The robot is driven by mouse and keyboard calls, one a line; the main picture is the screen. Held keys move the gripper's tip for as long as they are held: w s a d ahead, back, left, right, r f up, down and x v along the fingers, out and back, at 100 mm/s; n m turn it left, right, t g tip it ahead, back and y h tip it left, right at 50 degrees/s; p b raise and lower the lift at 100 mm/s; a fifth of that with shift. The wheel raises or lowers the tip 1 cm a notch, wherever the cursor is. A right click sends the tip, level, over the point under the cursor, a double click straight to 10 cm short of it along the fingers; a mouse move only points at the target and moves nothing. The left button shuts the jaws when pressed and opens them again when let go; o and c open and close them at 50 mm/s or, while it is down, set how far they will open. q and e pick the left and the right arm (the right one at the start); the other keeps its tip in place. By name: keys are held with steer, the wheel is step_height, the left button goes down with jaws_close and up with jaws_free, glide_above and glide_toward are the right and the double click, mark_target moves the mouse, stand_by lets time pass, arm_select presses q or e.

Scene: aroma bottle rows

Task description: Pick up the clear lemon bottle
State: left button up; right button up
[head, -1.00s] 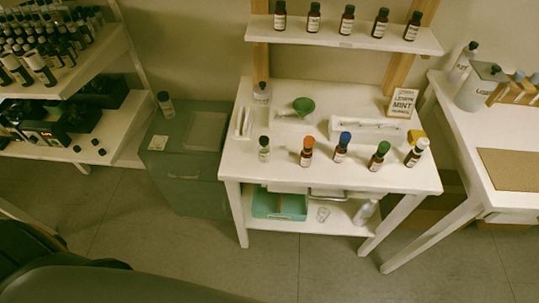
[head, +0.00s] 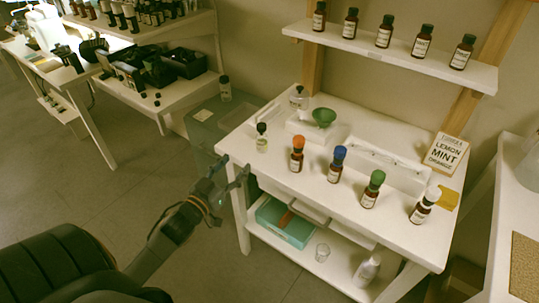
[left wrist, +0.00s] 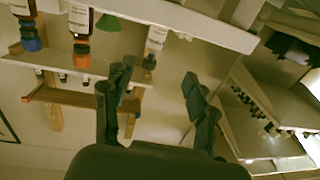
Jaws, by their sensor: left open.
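A clear bottle with a dark cap (head: 262,139) stands upright at the left end of the front row on the white table (head: 315,205). I cannot read its label. In the left wrist view, which is upside down, a clear bottle (left wrist: 156,38) appears beyond the fingers. My left gripper (head: 232,173) is open and empty, off the table's front left edge, apart from the bottle and to its lower left. Its two fingers also show in the left wrist view (left wrist: 157,76). My right gripper is out of view.
Bottles with orange (head: 297,155), blue (head: 337,165), green (head: 373,190) and white (head: 425,205) caps continue the row. Behind stand another clear bottle (head: 299,98), a green funnel (head: 324,117) and a lemon mint sign (head: 446,152). A bottle shelf (head: 400,60) hangs above.

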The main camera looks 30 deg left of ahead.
mark_target(258, 142)
arm_select(q)
steer(key=w, duration=0.8)
steer(key=shift+a+r, duration=0.15)
steer(key=shift+r, duration=0.05)
steer(key=shift+w, duration=0.4)
steer(key=w, duration=0.5)
steer(key=shift+d+p, duration=0.35)
steer(key=shift+p, duration=0.05)
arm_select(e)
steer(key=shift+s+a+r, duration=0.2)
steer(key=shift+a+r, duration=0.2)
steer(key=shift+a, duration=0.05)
arm_select(q)
steer(key=c, duration=1.1)
jaws_close()
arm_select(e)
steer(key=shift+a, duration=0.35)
